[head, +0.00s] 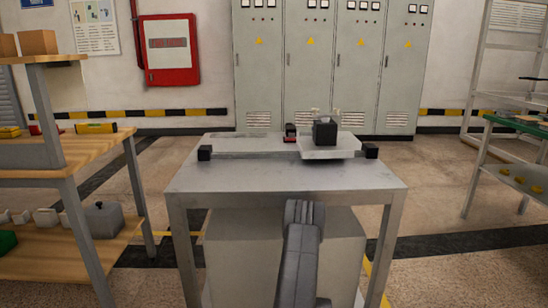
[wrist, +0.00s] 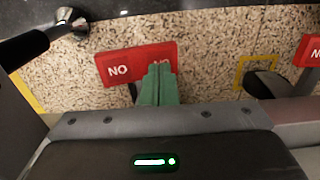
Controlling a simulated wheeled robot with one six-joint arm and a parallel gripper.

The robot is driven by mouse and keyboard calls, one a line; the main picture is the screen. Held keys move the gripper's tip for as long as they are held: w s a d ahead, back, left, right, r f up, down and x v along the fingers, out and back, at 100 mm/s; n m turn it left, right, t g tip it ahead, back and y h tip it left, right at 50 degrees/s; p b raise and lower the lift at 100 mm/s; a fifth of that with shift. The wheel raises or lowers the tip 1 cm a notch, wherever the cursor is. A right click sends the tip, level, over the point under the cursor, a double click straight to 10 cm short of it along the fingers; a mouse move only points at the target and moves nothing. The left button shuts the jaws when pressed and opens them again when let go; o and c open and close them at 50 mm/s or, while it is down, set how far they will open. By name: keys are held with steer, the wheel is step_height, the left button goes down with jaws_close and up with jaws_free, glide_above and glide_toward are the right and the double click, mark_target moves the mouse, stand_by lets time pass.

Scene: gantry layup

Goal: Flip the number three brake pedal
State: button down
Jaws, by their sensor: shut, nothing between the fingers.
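In the wrist view a red plate (wrist: 118,70) with white lettering starting "NO" lies ahead of my gripper (wrist: 159,70). The green fingers are shut together with nothing between them. They overlap the right part of the plate and hide the rest of the lettering, so I cannot read a number. I cannot tell whether the fingers touch the plate. A second red plate (wrist: 309,50) with white lettering is cut off at the right edge. I cannot make out either plate in the head view, where my arm reaches toward the table's front.
A grey table (head: 225,180) carries a rail with black end blocks (head: 204,153) and a pale plate with a black block (head: 325,131). Wooden shelves (head: 100,143) stand left, a green-topped bench (head: 515,130) right. A yellow outline (wrist: 241,76) shows beyond the plates.

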step_height(320, 180, up, 6)
steer(key=p, duration=0.2)
steer(key=shift+p, duration=0.35)
step_height(320, 180, down, 7)
steer(key=b, duration=0.3)
steer(key=shift+b, duration=0.3)
steer(key=shift+r, duration=0.15)
step_height(320, 180, up, 16)
steer(key=s+a+p, duration=0.2)
steer(key=a+p, duration=0.1)
steer(key=p, duration=0.2)
stand_by(1.3)
